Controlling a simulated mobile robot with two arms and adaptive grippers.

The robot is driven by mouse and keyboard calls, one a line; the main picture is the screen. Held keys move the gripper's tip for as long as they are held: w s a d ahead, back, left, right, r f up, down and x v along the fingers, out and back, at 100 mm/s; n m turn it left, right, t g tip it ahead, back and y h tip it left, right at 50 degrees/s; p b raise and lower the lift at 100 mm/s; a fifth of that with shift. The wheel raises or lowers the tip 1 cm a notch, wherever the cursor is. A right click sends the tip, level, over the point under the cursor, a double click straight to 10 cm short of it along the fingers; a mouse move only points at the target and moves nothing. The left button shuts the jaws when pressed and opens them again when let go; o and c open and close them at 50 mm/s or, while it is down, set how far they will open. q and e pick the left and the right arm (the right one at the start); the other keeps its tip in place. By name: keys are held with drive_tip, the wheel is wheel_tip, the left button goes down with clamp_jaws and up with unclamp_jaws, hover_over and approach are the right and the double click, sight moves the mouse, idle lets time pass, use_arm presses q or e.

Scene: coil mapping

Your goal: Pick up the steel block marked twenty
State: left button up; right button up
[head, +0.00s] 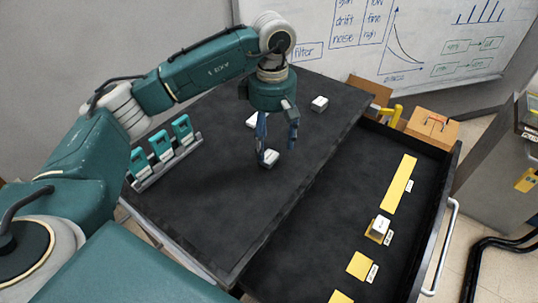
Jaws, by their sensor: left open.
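My left gripper (278,149) points down over the black tabletop with its two fingers apart. A third block (319,103) stands alone further back. A fourth block (379,227) sits on a yellow square in the black tray on the right. Their markings are too small to read, so I cannot tell which is marked twenty.
A rack with several teal devices (163,147) stands at the table's left edge. The black tray (325,240) holds yellow patches with small labels, including a long strip (400,184). Cardboard boxes (431,128) are behind it. The table's front part is clear.

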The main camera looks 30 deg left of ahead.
sight(269, 156)
use_arm(q)
drive_tip(key=f+p, duration=0.1)
drive_tip(key=f, duration=0.1)
drive_tip(key=a+f+p, duration=0.1)
drive_tip(key=f, duration=0.1)
drive_tip(key=shift+f+p, duration=0.25)
drive_tip(key=shift+p, duration=0.15)
drive_tip(key=shift+f, duration=0.25)
drive_tip(key=shift+d+f, duration=0.1)
drive_tip(key=shift+c, duration=0.8)
drive_tip(key=c, duration=1.2)
use_arm(e)
drive_tip(key=r, duration=0.1)
drive_tip(key=w+r, duration=0.1)
drive_tip(key=r, duration=0.1)
